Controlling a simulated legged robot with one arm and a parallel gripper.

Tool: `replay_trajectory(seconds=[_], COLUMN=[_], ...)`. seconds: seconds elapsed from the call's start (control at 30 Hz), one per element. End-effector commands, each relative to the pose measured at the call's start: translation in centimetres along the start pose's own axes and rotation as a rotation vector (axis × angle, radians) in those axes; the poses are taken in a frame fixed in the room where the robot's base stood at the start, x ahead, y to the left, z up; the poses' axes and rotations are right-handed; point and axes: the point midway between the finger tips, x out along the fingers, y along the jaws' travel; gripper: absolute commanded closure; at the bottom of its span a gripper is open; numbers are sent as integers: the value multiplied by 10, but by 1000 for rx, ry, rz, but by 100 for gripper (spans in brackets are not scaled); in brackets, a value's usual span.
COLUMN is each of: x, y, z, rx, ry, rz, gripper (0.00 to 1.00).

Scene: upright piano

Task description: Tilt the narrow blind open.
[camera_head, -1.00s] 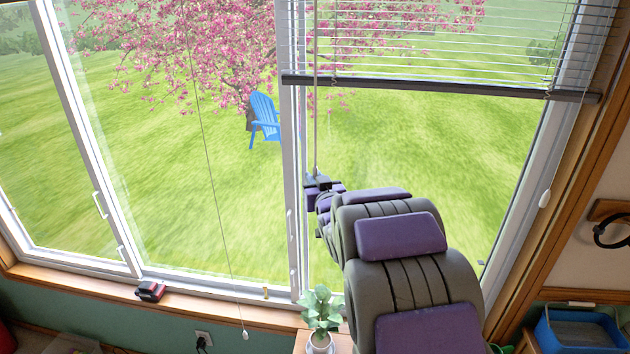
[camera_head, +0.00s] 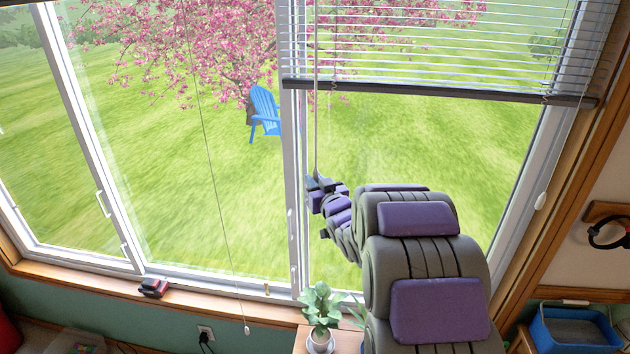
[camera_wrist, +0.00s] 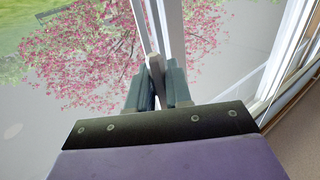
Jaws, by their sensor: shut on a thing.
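The narrow blind (camera_head: 440,93) hangs over the top of the right window, its slats showing gaps with the lawn and tree visible through them. Its thin tilt wand (camera_head: 316,130) hangs down near the blind's left end. My gripper (camera_head: 318,182) is at the wand's lower end, left of my arm, and is shut on it. In the wrist view, my gripper (camera_wrist: 158,90) has its dark fingers closed around the greyish wand end (camera_wrist: 156,66). The fingers hide part of the wand.
A potted plant (camera_head: 321,310) stands below my arm on a small wooden stand. Thin cords hang in the left window (camera_head: 213,170) and at the right frame (camera_head: 541,200). A red and black object (camera_head: 153,288) sits on the sill. The window post (camera_head: 292,180) is just left of my gripper.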

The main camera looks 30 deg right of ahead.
Motion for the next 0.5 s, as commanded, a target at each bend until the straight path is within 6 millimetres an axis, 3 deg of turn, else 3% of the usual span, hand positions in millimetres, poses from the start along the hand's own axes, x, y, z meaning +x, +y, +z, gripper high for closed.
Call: replay_trajectory(seconds=[0.03, 0.07, 0.2, 0.5], x=[0, 0, 0, -2], y=[0, 0, 0, 0], z=[1, 1, 0, 0], rx=[0, 0, 0, 0], ry=[-1, -1, -1, -1], rz=[1, 1, 1, 1], gripper=[100, 79, 66, 64])
